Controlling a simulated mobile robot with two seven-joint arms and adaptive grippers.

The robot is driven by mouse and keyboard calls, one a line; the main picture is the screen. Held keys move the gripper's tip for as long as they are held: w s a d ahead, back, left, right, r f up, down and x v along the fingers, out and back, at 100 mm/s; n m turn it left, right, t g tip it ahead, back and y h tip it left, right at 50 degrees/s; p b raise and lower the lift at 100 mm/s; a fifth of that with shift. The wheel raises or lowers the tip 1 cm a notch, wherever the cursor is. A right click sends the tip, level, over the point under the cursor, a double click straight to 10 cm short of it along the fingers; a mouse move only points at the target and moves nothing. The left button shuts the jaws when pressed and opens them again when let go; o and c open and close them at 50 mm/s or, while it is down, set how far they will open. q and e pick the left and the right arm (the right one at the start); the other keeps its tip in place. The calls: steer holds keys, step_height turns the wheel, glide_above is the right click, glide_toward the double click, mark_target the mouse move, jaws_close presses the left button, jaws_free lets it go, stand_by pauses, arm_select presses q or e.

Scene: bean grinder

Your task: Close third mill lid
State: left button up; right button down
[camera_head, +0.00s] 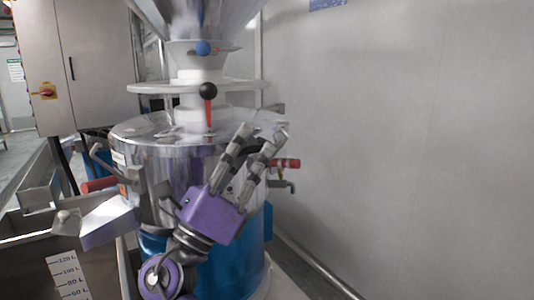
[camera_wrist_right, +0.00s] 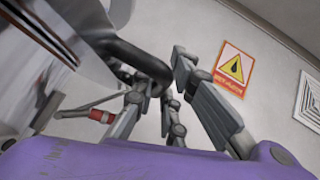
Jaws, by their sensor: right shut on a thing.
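The mill is a shiny steel drum (camera_head: 150,180) with a blue lower part. Its steel lid (camera_head: 150,127) lies across the top, under a white neck and a hopper; I cannot tell whether it is fully seated. My right gripper (camera_head: 262,133), purple with grey fingers, reaches up across the drum's front to the lid's right edge. In the right wrist view a dark curved handle (camera_wrist_right: 142,58) runs in between the fingers (camera_wrist_right: 160,70), and the gripper is shut on it. The fingers hide most of it in the head view. My left gripper is out of view.
Red-gripped latches sit on the drum's left (camera_head: 98,184) and right (camera_head: 287,163) sides. A black-knobbed lever (camera_head: 208,91) stands above the lid. A steel tank with a litre scale (camera_head: 67,275) is at lower left. A bare wall (camera_head: 400,130) is at right.

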mark_target(216, 149)
steer(key=shift+w+a+f+m+g+h+b, duration=0.1)
steer(key=shift+w+a+m+g+h, duration=0.25)
steer(key=shift+a, duration=0.6)
steer(key=shift+w+a+m+g+h+b, duration=0.1)
steer(key=shift+a+g+h, duration=0.35)
steer(key=shift+a, duration=0.55)
steer(key=shift+w+a+f+m+g+h+b, duration=0.15)
steer(key=shift+a+m+g+h, duration=0.2)
steer(key=shift+a, duration=0.6)
steer(key=shift+r, duration=0.1)
steer(key=c, duration=1.8)
jaws_free()
steer(key=shift+o, duration=0.2)
steer(key=shift+r, duration=0.1)
steer(key=v, duration=1.2)
